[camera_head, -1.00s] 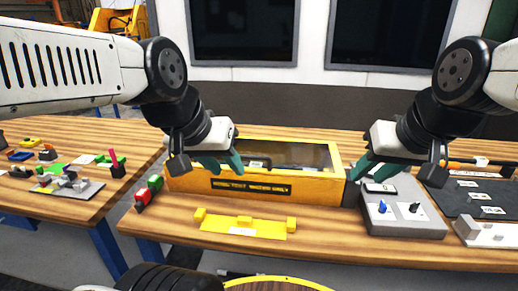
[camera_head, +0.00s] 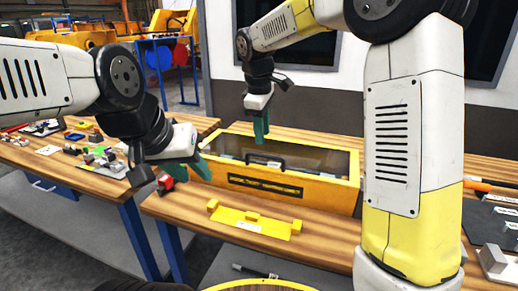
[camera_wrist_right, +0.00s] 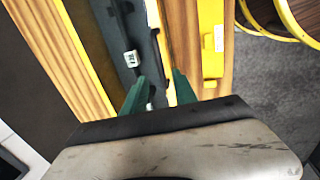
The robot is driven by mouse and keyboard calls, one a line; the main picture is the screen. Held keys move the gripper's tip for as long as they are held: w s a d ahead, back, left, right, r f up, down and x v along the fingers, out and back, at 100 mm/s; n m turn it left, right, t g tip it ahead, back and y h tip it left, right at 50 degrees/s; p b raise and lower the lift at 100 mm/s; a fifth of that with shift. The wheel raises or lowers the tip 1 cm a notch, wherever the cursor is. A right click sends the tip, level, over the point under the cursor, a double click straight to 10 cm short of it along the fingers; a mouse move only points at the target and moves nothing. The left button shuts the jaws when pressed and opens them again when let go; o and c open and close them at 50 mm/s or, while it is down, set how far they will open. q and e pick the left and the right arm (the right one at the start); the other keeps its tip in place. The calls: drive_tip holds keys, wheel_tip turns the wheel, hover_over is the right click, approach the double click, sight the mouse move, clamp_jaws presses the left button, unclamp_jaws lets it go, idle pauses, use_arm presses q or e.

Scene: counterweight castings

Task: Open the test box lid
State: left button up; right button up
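A yellow bracket plate (camera_head: 254,222) lies in front of the box. A red block (camera_head: 166,182) sits under my left gripper. Small parts crowd the left table (camera_head: 60,160). My right arm hides much of the bench's right side.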

sight(264, 156)
drive_tip(key=f, duration=0.2)
drive_tip(key=w+f, duration=0.1)
drive_tip(key=f, duration=0.4)
drive_tip(key=shift+w+d, duration=0.15)
drive_tip(key=shift+d, duration=0.15)
clamp_jaws()
idle(1.0)
